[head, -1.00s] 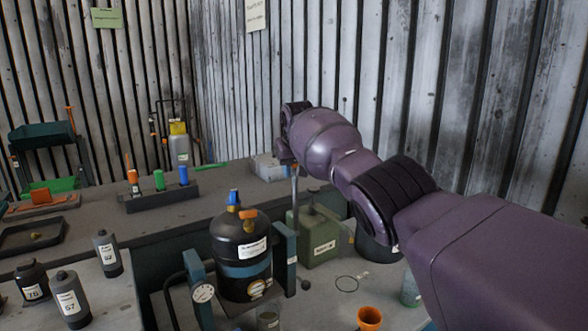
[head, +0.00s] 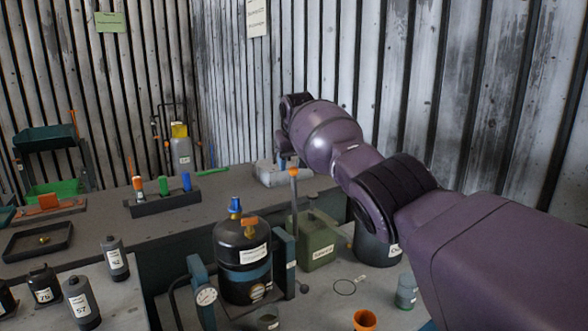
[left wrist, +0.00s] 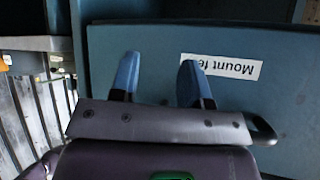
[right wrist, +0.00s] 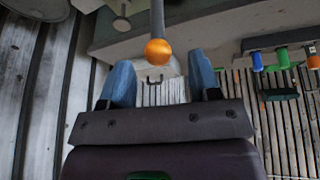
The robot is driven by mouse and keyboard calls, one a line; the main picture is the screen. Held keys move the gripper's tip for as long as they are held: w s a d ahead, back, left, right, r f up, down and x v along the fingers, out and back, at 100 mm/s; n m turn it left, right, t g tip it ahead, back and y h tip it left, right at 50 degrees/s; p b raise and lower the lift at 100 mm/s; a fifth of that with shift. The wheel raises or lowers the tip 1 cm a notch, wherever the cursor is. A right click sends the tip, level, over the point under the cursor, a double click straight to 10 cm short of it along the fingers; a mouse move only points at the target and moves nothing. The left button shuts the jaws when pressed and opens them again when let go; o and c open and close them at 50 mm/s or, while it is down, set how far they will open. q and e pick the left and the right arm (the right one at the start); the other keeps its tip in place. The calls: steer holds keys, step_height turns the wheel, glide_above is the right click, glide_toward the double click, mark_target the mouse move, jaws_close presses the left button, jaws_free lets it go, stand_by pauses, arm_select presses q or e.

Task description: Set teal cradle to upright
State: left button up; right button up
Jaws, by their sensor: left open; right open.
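The teal cradle (head: 286,255) holds a black tank (head: 240,240) with a teal band, between two posts. Tank and cradle look upright in the head view. A grey lever with an orange ball knob (head: 293,172) rises nearly vertical beside the right post. My right gripper (head: 286,158) is at the knob, partly hidden by its own wrist. In the right wrist view its open fingers (right wrist: 158,66) stand either side of the knob (right wrist: 157,52), with gaps. My left gripper (left wrist: 159,62) is open and empty before a blue panel with a label; it is outside the head view.
A green can (head: 320,240) and a dark bucket (head: 375,245) stand right of the cradle. An orange cup (head: 365,320) and a grey-green jar (head: 406,291) are in front. Several grey bottles stand at left. A gauge (head: 206,296) sits at the left post.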

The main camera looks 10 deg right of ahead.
steer(key=p+v, duration=0.1)
steer(key=v, duration=0.3)
steer(key=shift+s+r+p, duration=0.2)
steer(key=shift+r+p, duration=0.05)
steer(key=shift+p, duration=0.05)
